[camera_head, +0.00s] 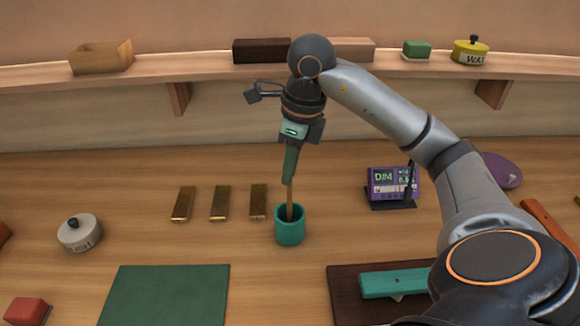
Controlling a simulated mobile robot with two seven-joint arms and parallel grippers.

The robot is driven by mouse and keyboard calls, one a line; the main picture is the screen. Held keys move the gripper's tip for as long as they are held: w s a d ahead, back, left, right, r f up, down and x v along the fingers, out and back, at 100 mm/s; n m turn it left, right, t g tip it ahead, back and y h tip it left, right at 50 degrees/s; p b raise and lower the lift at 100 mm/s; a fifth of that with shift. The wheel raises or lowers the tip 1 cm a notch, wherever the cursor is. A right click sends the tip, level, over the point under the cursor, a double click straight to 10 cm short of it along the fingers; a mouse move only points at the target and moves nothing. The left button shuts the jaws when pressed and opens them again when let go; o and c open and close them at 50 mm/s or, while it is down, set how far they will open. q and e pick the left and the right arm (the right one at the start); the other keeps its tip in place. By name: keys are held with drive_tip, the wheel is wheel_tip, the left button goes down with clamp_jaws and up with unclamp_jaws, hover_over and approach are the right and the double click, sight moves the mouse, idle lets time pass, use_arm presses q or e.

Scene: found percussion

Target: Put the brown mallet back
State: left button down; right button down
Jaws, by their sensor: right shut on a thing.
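My right gripper (290,179) points down above the teal cup (289,231) and is shut on the brown mallet (290,198). Only a thin upright brown length of the mallet shows, between the fingers and the cup. Its lower end goes into the cup's mouth and is hidden by the front wall. Whether it touches the bottom I cannot tell. The mallet's upper part is hidden by the gripper. The cup stands upright on the wooden table. My left gripper is not in view.
Several brass bars (220,204) lie left of the cup. A purple display (392,185) stands to the right, near my forearm. A green mat (165,296) and a dark board with a teal bar (394,283) lie in front. A shelf (150,73) runs behind.

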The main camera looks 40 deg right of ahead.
drive_tip(key=c, duration=0.9)
unclamp_jaws()
wheel_tip(320, 180, up, 12)
drive_tip(key=s+p, duration=0.1)
drive_tip(key=p, duration=0.4)
drive_tip(key=shift+s+d, duration=0.3)
drive_tip(key=shift+d, duration=0.15)
drive_tip(key=shift+a+f, duration=0.1)
